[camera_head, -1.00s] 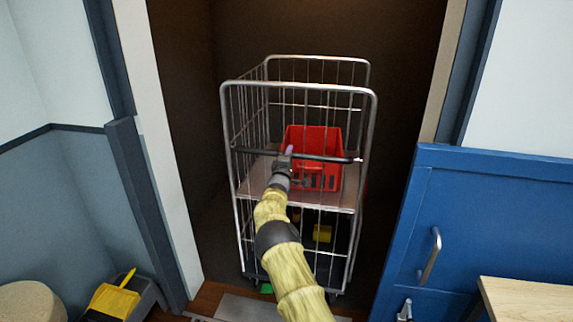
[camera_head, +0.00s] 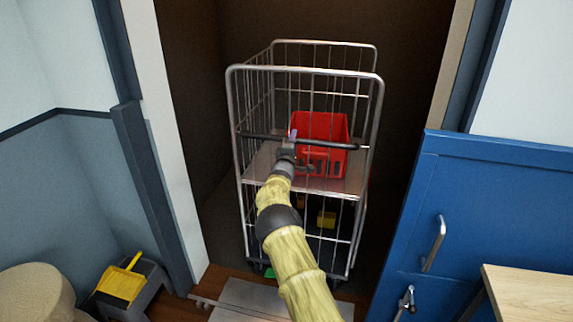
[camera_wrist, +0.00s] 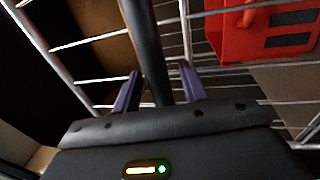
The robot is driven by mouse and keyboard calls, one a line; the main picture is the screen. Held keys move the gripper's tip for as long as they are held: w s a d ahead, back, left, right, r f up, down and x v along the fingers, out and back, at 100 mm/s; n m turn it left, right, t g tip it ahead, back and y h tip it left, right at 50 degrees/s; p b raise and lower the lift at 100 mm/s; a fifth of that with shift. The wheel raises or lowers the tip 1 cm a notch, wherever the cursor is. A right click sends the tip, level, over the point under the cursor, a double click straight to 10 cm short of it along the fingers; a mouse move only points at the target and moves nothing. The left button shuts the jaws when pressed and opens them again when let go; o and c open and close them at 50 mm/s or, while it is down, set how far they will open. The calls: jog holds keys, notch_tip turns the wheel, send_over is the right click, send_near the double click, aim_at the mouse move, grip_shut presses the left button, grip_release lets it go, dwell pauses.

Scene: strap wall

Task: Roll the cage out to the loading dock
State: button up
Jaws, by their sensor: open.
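The wire roll cage (camera_head: 305,70) stands upright in the dark doorway, with a black handle bar (camera_head: 325,145) across its front. A red basket (camera_head: 320,128) sits on its shelf and also shows in the wrist view (camera_wrist: 235,38). My gripper (camera_head: 291,137) is at the left part of the handle. In the wrist view its purple fingers (camera_wrist: 159,73) are apart, one on each side of the black bar (camera_wrist: 146,40). I cannot tell whether they touch it. A small green piece (camera_head: 269,272) shows low at the cage's front left. The casters are mostly hidden.
A pale door frame (camera_head: 168,130) edges the opening on the left. A blue cabinet (camera_head: 490,190) with metal handles stands right, beside a wooden top (camera_head: 530,285). A yellow dustpan (camera_head: 122,284) and a round beige seat (camera_head: 35,292) are at lower left. A metal plate (camera_head: 255,300) lies at the threshold.

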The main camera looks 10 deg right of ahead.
jog(key=b+v, duration=0.1)
jog(key=v, duration=1.5)
jog(key=shift+s, duration=0.2)
jog(key=shift+d, duration=0.15)
jog(key=s+d+f+m+g+y, duration=0.1)
jog(key=s+f+m+g+y, duration=0.1)
jog(key=s+m+g, duration=0.25)
jog(key=s+d+f+m+g+y, duration=0.2)
jog(key=s+m+g, duration=0.1)
jog(key=s, duration=0.3)
jog(key=s+a+r+m+g+y, duration=0.1)
jog(key=s+a+m+g+y, duration=0.25)
jog(key=s, duration=1.25)
jog(key=s+a+m+g+y, duration=0.2)
jog(key=s+a+g, duration=0.15)
jog(key=s, duration=1.15)
notch_tip(320, 180, up, 14)
jog(key=p, duration=1.3)
jog(key=shift+s+g+p, duration=0.2)
jog(key=shift+g+p, duration=0.2)
jog(key=shift+g, duration=0.05)
